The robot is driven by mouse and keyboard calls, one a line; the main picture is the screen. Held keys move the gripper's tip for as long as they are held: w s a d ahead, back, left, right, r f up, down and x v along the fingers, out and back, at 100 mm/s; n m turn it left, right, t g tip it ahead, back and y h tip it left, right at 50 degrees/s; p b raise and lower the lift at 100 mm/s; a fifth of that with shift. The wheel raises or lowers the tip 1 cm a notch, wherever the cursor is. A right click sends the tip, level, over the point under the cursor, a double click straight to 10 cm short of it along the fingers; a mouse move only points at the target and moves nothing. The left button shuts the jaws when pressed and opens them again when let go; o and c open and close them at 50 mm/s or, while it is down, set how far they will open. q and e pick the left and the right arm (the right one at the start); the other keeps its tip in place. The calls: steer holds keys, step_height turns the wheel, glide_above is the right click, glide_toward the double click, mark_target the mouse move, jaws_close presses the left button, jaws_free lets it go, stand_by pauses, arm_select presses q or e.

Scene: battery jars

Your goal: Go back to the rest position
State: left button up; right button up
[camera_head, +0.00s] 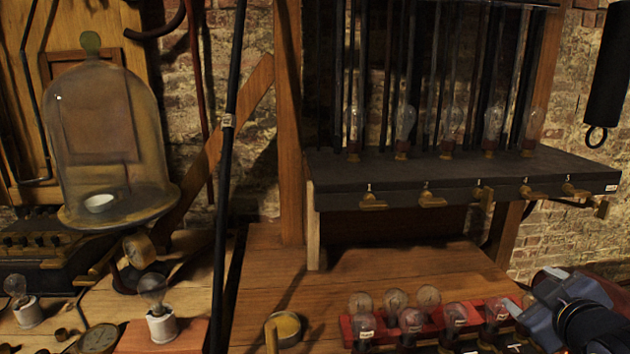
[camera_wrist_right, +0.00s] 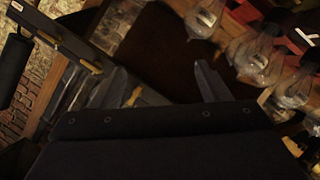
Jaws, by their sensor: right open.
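My right gripper (camera_head: 532,294) is at the lower right of the head view, beside the right end of a red rack (camera_head: 432,328) with several glass bulbs. In the right wrist view the two fingers of this gripper (camera_wrist_right: 168,88) stand apart with nothing between them, so it is open and empty. Bulbs (camera_wrist_right: 258,55) show to the right of the fingers in that view. My left gripper is in neither view.
A dark shelf (camera_head: 450,172) with upright bulbs and brass switches stands behind the rack. A glass bell jar (camera_head: 110,150) is at the left. Small bulbs on white sockets (camera_head: 161,325) and a round tin (camera_head: 285,325) stand in front. The wooden tabletop (camera_head: 400,275) is clear behind the rack.

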steer(key=s+a+f+m+g+y, duration=0.6)
steer(key=s+a+f+m+g, duration=0.2)
steer(key=s+a+f, duration=0.95)
step_height(320, 180, up, 14)
steer(key=s+p, duration=0.1)
steer(key=p, duration=1.1)
steer(key=shift+s+d+r, duration=0.15)
steer(key=shift+s+d, duration=0.25)
steer(key=shift+d, duration=0.05)
